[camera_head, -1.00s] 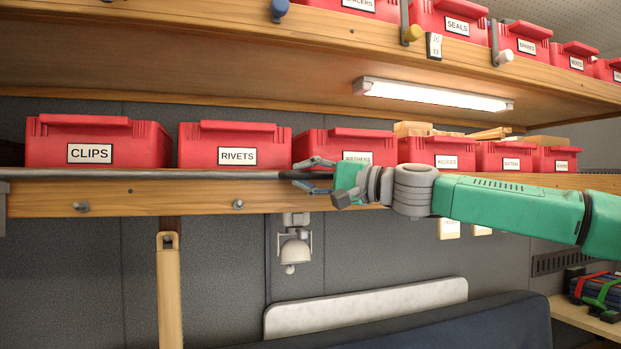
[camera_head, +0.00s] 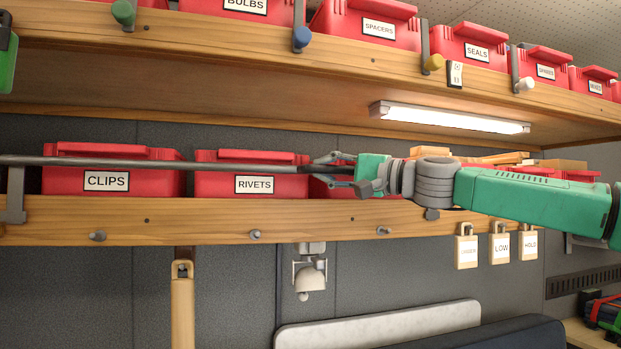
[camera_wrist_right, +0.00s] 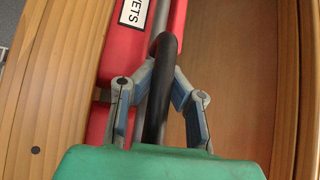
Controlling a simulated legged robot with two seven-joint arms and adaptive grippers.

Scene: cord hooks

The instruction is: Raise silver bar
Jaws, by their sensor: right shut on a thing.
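The silver bar (camera_head: 120,162) is a long thin grey rod. It runs nearly level across the front of the CLIPS and RIVETS bins, above the lower shelf's front edge, and leaves the head view at the left. Its right end has a dark sleeve (camera_wrist_right: 162,85). My right gripper (camera_head: 335,172) is shut on this dark end; in the right wrist view its two fingers (camera_wrist_right: 163,85) close around the sleeve. At the far left the bar passes over a grey bracket (camera_head: 15,195); I cannot tell whether they touch. My left gripper is not in view.
Red bins, such as CLIPS (camera_head: 150,180) and RIVETS (camera_head: 290,184), stand on the lower shelf (camera_head: 200,218), close behind the bar. The upper shelf (camera_head: 230,45) with a lamp (camera_head: 450,118) overhangs. Pegs and padlocks (camera_head: 500,248) hang at the lower edge.

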